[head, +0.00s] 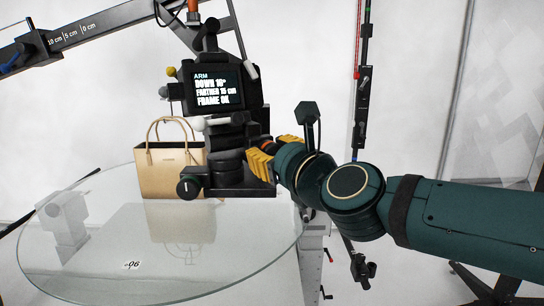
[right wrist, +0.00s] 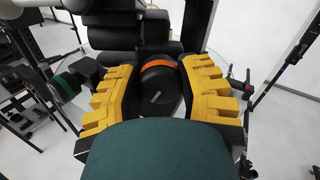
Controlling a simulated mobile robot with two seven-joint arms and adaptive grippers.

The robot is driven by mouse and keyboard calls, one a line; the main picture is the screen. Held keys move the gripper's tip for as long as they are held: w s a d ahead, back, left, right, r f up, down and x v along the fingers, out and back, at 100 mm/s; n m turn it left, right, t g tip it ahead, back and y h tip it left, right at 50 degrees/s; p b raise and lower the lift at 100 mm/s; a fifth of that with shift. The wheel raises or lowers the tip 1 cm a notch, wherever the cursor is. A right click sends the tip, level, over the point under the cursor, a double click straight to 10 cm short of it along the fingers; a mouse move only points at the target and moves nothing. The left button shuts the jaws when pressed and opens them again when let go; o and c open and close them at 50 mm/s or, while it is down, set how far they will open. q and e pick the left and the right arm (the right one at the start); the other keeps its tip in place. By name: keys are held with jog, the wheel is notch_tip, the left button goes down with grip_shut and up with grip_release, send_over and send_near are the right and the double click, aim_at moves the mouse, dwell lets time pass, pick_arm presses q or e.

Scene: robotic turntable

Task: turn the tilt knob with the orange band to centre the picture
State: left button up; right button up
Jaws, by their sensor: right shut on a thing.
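The black tilt knob with the orange band (right wrist: 158,88) sits between the yellow fingers of my right gripper (right wrist: 161,76) in the right wrist view. A pale mark shows on the knob's face. My right gripper (head: 274,157) is shut on the knob at the right side of the black camera head in the head view; the fingers hide most of the knob there. The camera's screen (head: 217,88) shows white text with ARM, a DOWN angle, FARTHER 15 cm and FRAME OK; the angle is hard to read. My left gripper is not in view.
A beige handbag (head: 170,170) stands behind the camera head, over the round glass turntable (head: 110,250). A green-ended knob (head: 188,188) sticks out at the camera head's lower left. A marked boom arm (head: 75,32) crosses the upper left. A thin stand (head: 362,100) rises right of the gripper.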

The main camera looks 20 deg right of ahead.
jog(key=n+b, duration=0.1)
jog(key=n, duration=1.1)
jog(key=shift+n, duration=0.4)
jog(key=n, duration=0.6)
jog(key=shift+f, duration=0.1)
jog(key=n, duration=0.7)
jog(key=shift+f+n, duration=0.1)
jog(key=shift+n, duration=0.2)
jog(key=o, duration=1.2)
jog(key=shift+s, duration=0.1)
